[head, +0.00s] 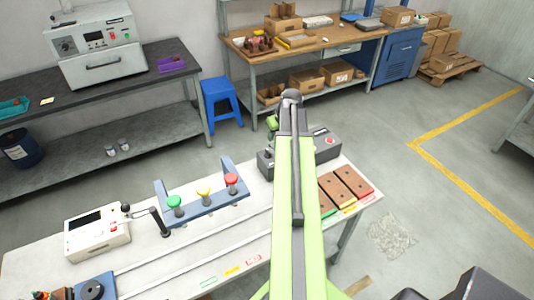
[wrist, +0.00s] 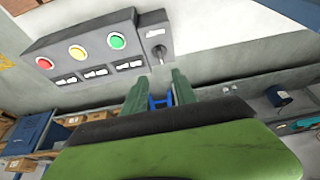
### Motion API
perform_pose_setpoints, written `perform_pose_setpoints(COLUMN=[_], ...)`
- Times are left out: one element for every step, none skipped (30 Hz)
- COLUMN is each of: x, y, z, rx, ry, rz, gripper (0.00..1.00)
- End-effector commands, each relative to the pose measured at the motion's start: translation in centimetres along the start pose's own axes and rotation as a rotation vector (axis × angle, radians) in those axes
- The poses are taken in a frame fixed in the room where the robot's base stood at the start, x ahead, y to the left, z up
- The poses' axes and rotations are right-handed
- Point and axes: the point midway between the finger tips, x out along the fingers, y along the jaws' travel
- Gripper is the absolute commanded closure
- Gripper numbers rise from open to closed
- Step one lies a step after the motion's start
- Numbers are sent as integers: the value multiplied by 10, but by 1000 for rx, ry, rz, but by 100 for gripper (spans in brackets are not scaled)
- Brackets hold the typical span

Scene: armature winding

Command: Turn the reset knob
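A dark grey control box (head: 325,146) stands at the back right of the white bench, partly hidden behind my arm. In the wrist view the box (wrist: 62,42) shows red, yellow and green round lamps with white labels below them. A small grey knob (wrist: 158,51) sits on a separate block at the right end of the box; I take it for the reset knob. My gripper (wrist: 160,78) has its two green fingers apart, with nothing held between them. The fingers appear just below the knob in the wrist view and apart from it. In the head view my gripper (head: 271,124) is over the box's left end.
A blue rack (head: 205,207) with green, yellow and red knobbed pieces stands left of my arm. A white meter box (head: 97,232) is at the bench's left. Brown blocks (head: 345,184) lie at the right. A blue stool (head: 221,104) stands on the floor behind.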

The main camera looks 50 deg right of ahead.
Motion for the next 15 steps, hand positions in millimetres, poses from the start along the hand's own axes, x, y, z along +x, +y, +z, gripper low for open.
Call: perform_pose_setpoints(x=[20, 26, 35, 42, 49, 58, 65, 71, 80, 86, 93, 101, 108, 114, 123], y=[0, 0, -1, -1, -2, -2, -2, -2, -2, -2, -2, -2, -2, -2, -2], z=[2, 3, 3, 3, 2, 2, 2, 2, 2, 2, 2, 2, 2, 2, 2], rx=[-1, -2, -2, -2, -3, -3, -3, -3, -3, -3, -3, -3, -4, -4, -4], ry=[0, 0, 0, 0, 0, 0, 0, 0, 0, 0, 0, 0, 0, 0, 0], rz=[-1, -1, -1, -1, -1, -1, -2, -2, -2, -2, -1, -1, -1, -1, -1], gripper=[66, 66, 66, 66, 66, 66, 66, 66, 66, 66, 66, 66, 66, 66, 66])
